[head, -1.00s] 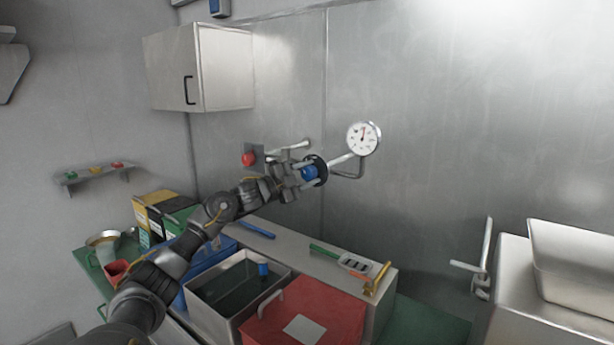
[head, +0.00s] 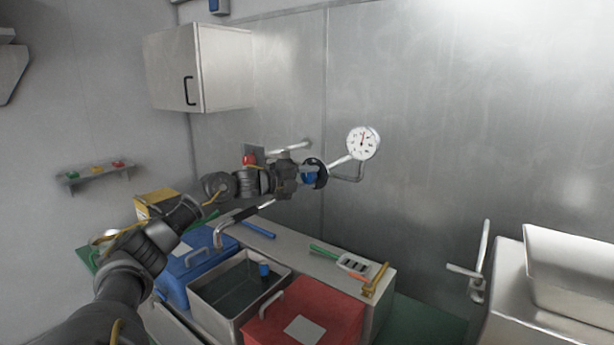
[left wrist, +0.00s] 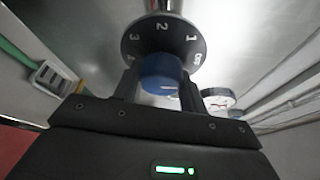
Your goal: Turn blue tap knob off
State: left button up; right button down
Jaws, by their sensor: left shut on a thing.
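The blue tap knob (head: 309,178) sits at the centre of a round black dial (head: 321,171) on a pipe at the steel wall. My left gripper (head: 302,175) is shut on the knob, with its fingers on either side. In the left wrist view the blue knob (left wrist: 160,72) lies between the two fingers (left wrist: 160,84), in front of the black dial (left wrist: 163,44). The dial has white marks 1, 2, 3 and 4 and a partly readable label at the right. The knob's pointer is not clear. My right gripper is out of view.
A pressure gauge (head: 363,143) is just right of the dial. A red button (head: 249,159) is left of my gripper. Below are a metal basin (head: 205,293), a red box (head: 330,312) and a counter (head: 290,251) with tools. The wall farther right is clear.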

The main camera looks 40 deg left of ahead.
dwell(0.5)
pick_arm(q)
jog(key=o, duration=1)
jog(key=shift+s+a+f, duration=0.1)
jog(key=shift+s, duration=0.15)
jog(key=b+v, duration=0.4)
jog(key=v, duration=0.1)
jog(key=b+v, duration=0.5)
jog(key=shift+s+r, duration=0.15)
jog(key=shift+r, duration=0.1)
